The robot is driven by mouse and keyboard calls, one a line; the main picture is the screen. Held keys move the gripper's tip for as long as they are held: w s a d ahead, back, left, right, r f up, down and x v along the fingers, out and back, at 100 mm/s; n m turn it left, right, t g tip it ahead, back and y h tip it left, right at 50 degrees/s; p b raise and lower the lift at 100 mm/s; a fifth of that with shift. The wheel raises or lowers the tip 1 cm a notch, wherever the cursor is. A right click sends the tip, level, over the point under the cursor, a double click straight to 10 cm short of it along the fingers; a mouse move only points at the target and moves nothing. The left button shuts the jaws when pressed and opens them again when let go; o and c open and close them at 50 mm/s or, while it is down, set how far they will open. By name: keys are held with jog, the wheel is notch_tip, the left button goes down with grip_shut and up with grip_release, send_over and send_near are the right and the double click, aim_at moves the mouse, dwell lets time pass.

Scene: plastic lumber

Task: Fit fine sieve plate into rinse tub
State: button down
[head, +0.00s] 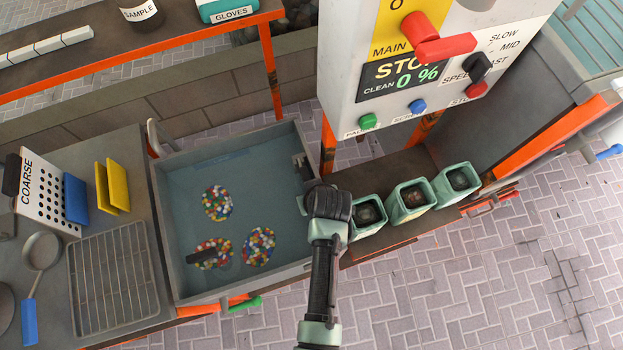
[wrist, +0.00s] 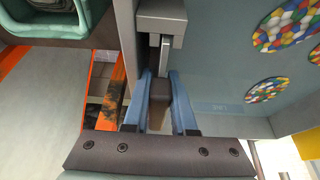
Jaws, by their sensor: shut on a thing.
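The rinse tub (head: 168,215) is a grey square basin of clear water in the middle left of the head view. Its blue-grey inside fills the right of the wrist view (wrist: 212,50). My gripper (wrist: 183,118) is at the tub's right wall, its blue fingers closed on a small grey-brown block (wrist: 182,100). Just beyond the block is a grey slotted bracket (wrist: 160,20) with a thin metal strip in it. I cannot tell whether the block belongs to the fine sieve plate; no plate marked fine is readable. My wrist hides the grip in the head view.
Three patches of coloured chips (head: 217,203) are in the tub, one with a dark bar over it. Small green bins (head: 408,202) stand right of my gripper, below the control box (head: 400,115).

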jog(key=shift+s+f, duration=0.2)
jog(key=shift+f, duration=0.05)
jog(key=c, duration=0.6)
grip_release()
jog(key=shift+s, duration=0.1)
jog(key=shift+c, duration=0.2)
jog(key=shift+d+f, duration=0.1)
jog(key=shift+d, duration=0.05)
jog(key=v, duration=1.3)
jog(key=shift+w+a+r, duration=0.2)
jog(key=shift+w+r, duration=0.05)
jog(key=shift+r, duration=0.05)
